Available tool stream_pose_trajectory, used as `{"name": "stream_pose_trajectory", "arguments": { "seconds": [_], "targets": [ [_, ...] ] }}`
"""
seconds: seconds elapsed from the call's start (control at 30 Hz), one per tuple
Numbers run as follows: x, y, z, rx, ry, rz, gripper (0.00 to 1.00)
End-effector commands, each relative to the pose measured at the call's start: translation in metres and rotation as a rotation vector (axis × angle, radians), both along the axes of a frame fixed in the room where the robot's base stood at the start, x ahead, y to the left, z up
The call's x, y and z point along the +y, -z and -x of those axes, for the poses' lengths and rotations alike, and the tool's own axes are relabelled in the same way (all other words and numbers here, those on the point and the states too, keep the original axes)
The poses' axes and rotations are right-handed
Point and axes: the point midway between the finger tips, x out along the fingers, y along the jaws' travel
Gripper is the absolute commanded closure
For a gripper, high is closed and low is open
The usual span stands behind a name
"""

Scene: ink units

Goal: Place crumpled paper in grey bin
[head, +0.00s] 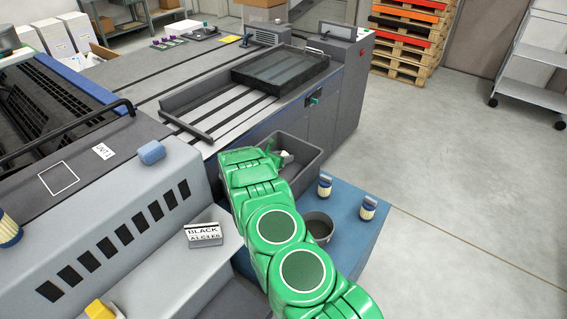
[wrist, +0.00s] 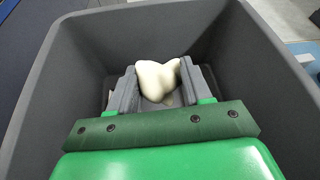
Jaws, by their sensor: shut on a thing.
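The crumpled paper (wrist: 157,80) is a small, cream-white lump in the wrist view. My gripper (wrist: 154,88) is shut on it, with one grey finger on each side. The grey bin (wrist: 68,62) surrounds the gripper and paper in the wrist view, its walls rising around them. My green arm covers the bin's near left part. I cannot tell whether the paper touches the bin floor.
The grey machine (head: 335,110) borders the bin's far side. Open floor (head: 450,170) lies to the right.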

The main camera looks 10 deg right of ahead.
Motion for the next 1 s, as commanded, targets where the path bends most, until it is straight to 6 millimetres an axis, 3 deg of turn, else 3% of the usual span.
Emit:
{"name": "stream_pose_trajectory", "arguments": {
  "seconds": [0.37, 1.0],
  "targets": [
    [-0.001, 0.032, -0.003, -0.001, 0.0, 0.0, 0.79],
    [0.0, 0.042, -0.003, 0.0, 0.0, 0.0, 0.78]
  ]
}}
